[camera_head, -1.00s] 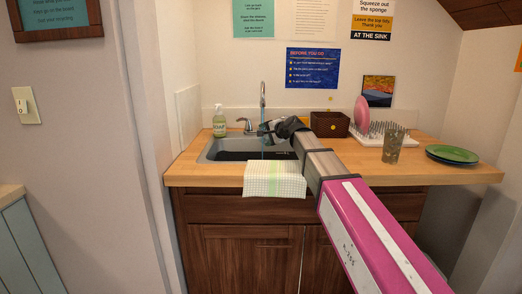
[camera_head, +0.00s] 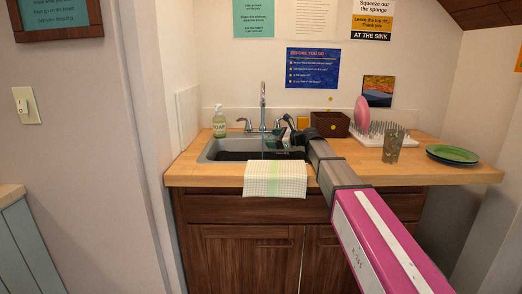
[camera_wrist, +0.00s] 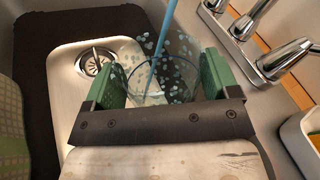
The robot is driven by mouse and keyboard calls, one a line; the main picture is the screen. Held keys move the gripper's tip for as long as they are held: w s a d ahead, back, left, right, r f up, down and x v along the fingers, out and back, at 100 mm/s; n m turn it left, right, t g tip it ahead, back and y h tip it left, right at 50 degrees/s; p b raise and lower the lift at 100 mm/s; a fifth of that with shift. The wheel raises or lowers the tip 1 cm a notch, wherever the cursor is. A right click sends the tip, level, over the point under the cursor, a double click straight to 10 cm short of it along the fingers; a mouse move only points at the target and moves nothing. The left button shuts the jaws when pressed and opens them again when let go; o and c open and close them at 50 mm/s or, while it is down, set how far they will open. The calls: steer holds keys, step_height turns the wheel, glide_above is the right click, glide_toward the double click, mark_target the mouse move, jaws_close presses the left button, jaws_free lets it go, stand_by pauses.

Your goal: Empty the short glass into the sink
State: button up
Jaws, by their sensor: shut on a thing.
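My gripper (camera_wrist: 161,76) is shut on the short glass (camera_wrist: 181,72), a clear tumbler with pale spots, between its green finger pads. In the head view my gripper (camera_head: 289,134) is over the right part of the sink (camera_head: 212,151), and the glass is hard to make out. In the wrist view the glass is above the sink basin (camera_wrist: 66,112), right of the drain (camera_wrist: 95,62). A blue stream (camera_wrist: 160,50) reaches down to the glass; I cannot tell whether it enters or passes behind it. The glass's tilt and contents are unclear.
The chrome tap (camera_head: 263,98) stands behind the basin, with a blue stream below its spout. A soap bottle (camera_head: 219,122) is left. A brown basket (camera_head: 330,124), dish rack (camera_head: 374,137), tall glass (camera_head: 392,149) and green plates (camera_head: 452,154) are right. A towel (camera_head: 275,180) hangs in front.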

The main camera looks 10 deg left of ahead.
steer(key=shift+w+d+r+m+y, duration=0.25)
steer(key=shift+w+d+r+m, duration=0.1)
steer(key=shift+w+r+m, duration=0.25)
steer(key=shift+w+d+r+m+y, duration=0.25)
steer(key=shift+w+d+r+m, duration=0.1)
steer(key=shift+w+r+m, duration=0.2)
steer(key=shift+s+m, duration=0.1)
steer(key=shift+m, duration=0.15)
steer(key=shift+w+d+r+m+y, duration=0.2)
steer(key=shift+w+d+m+y, duration=0.25)
steer(key=shift+w+m, duration=0.25)
steer(key=shift+s, duration=0.15)
steer(key=shift+r, duration=2)
